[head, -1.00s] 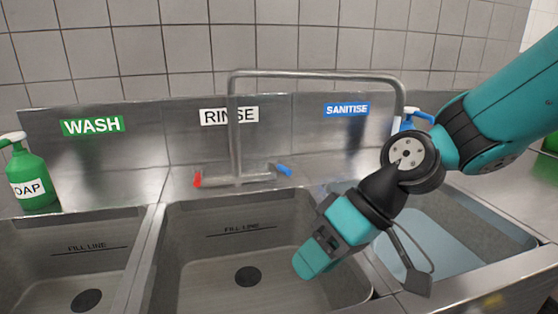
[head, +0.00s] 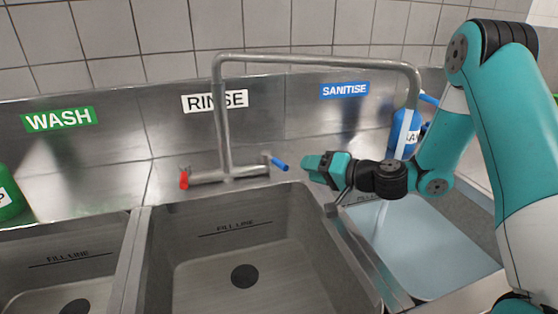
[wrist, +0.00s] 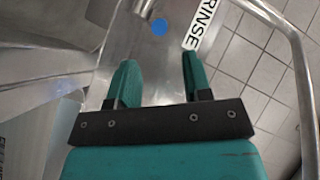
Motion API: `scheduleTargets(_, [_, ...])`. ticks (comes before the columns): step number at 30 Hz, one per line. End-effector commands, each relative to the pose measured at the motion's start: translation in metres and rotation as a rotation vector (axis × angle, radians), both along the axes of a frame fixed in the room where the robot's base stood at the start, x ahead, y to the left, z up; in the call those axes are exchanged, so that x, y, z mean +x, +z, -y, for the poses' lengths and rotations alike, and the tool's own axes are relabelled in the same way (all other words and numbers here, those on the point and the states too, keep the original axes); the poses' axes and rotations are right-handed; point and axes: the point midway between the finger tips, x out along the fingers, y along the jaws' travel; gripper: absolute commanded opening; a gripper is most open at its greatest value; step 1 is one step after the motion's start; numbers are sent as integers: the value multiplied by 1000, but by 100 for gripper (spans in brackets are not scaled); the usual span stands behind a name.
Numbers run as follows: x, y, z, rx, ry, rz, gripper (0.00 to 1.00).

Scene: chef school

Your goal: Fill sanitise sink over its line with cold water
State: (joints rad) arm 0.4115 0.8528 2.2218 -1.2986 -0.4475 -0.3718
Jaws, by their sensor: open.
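The sanitise sink (head: 447,228) is at the right in the head view and holds pale blue water (head: 425,250). Its fill line (head: 368,197) is partly covered by my arm; I cannot tell whether the water is above it. The tap spout (head: 413,85) reaches over this sink, and a thin pale streak like running water shows below. The blue tap handle (head: 279,163) points right. My gripper (head: 312,163) is open and empty, just right of that handle. In the wrist view the blue handle's round end (wrist: 160,26) lies beyond the gap between my fingertips (wrist: 158,60).
The red tap handle (head: 184,178) is at the tap's left end. The empty rinse sink (head: 170,262) is in the middle and the wash sink (head: 95,250) at the left. A blue bottle (head: 398,135) stands behind the sanitise sink, and a green bottle (head: 8,195) is at the left edge.

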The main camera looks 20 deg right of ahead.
Motion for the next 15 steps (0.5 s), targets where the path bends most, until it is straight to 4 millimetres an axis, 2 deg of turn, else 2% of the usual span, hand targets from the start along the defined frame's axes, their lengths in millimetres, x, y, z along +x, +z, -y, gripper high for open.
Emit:
scheduleTargets(1, [9,1,-10,0,7,2,45])
scheduleTargets(6, [38,-7,-34,-1,5,3,45])
scheduleTargets(15, [72,-19,-59,0,2,1,45])
